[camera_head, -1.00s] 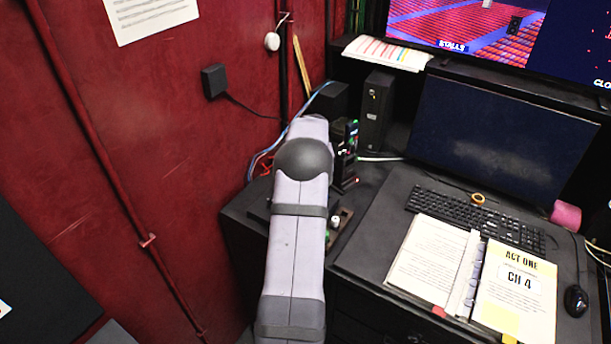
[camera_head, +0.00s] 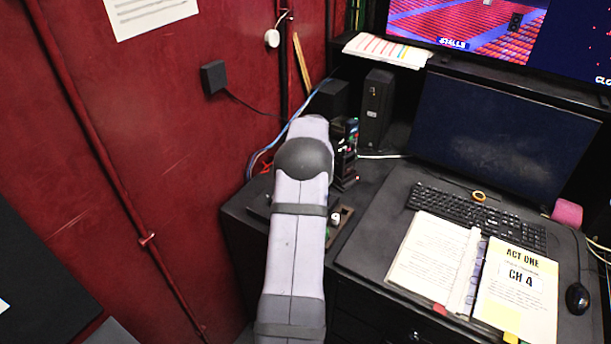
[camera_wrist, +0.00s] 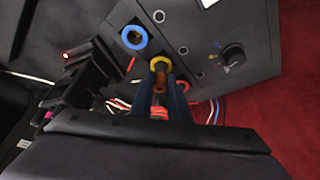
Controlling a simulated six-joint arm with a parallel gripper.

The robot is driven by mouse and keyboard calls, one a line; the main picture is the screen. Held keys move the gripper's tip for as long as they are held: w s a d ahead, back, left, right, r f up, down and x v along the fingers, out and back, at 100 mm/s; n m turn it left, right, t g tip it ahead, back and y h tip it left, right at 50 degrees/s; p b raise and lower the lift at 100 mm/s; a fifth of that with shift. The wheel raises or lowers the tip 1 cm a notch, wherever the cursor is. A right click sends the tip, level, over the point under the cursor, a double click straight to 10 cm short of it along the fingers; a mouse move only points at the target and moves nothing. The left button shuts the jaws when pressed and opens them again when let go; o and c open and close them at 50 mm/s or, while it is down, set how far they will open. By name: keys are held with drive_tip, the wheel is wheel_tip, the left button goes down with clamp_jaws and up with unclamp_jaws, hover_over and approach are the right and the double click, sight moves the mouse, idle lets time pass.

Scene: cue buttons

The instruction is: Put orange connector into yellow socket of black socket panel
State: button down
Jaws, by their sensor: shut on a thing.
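In the wrist view the black socket panel (camera_wrist: 206,50) fills the upper middle. It carries a blue-ringed socket (camera_wrist: 134,37), a yellow-ringed socket (camera_wrist: 160,64) and a red-ringed socket (camera_wrist: 183,86). My gripper (camera_wrist: 161,91) is shut on the orange connector (camera_wrist: 160,84), which lies between its two dark fingers. The connector's far end lines up with the yellow socket and overlaps its lower edge in the picture. I cannot tell how far, if at all, it is inside. In the head view my arm hides the gripper and connector.
The panel also has a black knob (camera_wrist: 232,58) and small empty holes. A dark slotted block (camera_wrist: 85,75) and cables lie at the left. In the head view a black speaker-like box (camera_head: 376,105), keyboard (camera_head: 470,215) and open binder (camera_head: 470,280) are right of my arm.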

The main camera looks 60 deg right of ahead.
drive_tip(key=shift+f+b, duration=0.45)
drive_tip(key=shift+f, duration=0.15)
idle(0.6)
drive_tip(key=c, duration=1.6)
unclamp_jaws()
drive_tip(key=shift+o, duration=0.7)
drive_tip(key=shift+r, duration=0.15)
drive_tip(key=shift+r+p, duration=2.35)
drive_tip(key=shift+r, duration=1.05)
